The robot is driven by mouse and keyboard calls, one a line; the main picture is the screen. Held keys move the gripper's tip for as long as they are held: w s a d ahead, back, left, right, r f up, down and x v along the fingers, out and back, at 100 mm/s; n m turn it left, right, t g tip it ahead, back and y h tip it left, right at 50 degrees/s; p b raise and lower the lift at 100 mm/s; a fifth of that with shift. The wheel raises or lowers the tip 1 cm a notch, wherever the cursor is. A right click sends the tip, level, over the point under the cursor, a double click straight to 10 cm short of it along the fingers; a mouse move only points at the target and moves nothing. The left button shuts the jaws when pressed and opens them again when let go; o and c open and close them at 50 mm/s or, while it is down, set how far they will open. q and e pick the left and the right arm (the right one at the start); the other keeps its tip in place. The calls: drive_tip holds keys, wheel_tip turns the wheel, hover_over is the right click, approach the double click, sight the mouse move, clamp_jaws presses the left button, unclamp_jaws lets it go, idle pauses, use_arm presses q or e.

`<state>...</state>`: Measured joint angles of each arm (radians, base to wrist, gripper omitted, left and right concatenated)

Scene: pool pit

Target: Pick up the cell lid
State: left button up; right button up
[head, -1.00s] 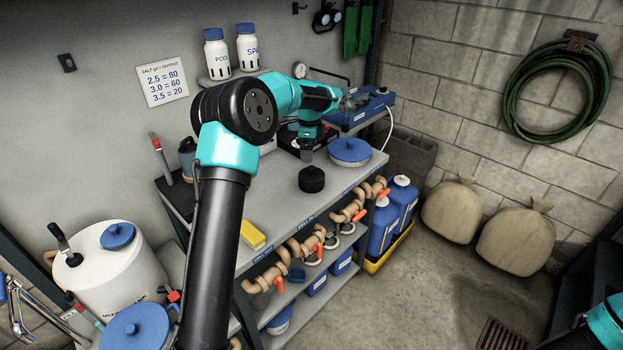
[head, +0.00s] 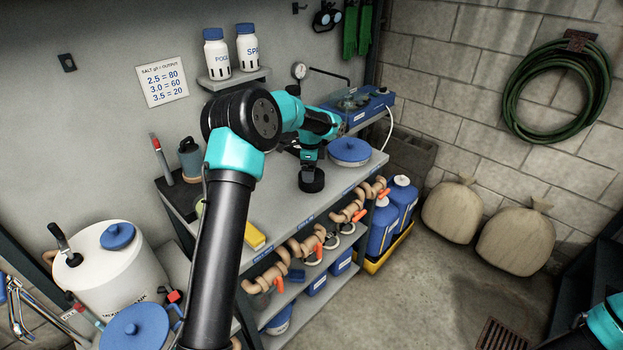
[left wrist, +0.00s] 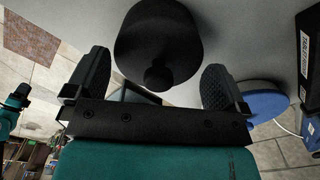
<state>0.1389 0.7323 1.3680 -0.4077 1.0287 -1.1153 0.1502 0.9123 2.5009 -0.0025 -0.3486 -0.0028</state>
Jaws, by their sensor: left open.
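The black round lid (head: 311,180), which I take to be the cell lid, lies on the grey bench top. In the left wrist view the lid (left wrist: 158,45) is a wide dark disc with a small knob facing the gripper. My left gripper (head: 310,166) is directly above the lid in the head view. In the left wrist view its jaws (left wrist: 155,82) are open, one finger on each side of the knob. I cannot tell whether the fingers touch the lid. Only a piece of my right arm shows at the lower right of the head view; its gripper is out of frame.
A blue-lidded round tub (head: 349,152) stands close to the right of the lid. A blue tester box (head: 366,108) is behind it. A yellow sponge (head: 254,236) lies near the bench's front edge. Pipes with orange handles (head: 320,237) run below that edge.

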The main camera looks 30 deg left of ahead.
use_arm(q)
drive_tip(key=shift+d+f, duration=0.15)
drive_tip(key=shift+f, duration=1.6)
drive_tip(key=c, duration=0.5)
drive_tip(key=shift+r, duration=1.75)
drive_tip(key=s+d+r, duration=0.1)
drive_tip(key=s+d, duration=0.7)
drive_tip(key=s, duration=0.5)
drive_tip(key=shift+s+d+r, duration=0.15)
drive_tip(key=shift+s+r, duration=0.1)
drive_tip(key=shift+s, duration=0.1)
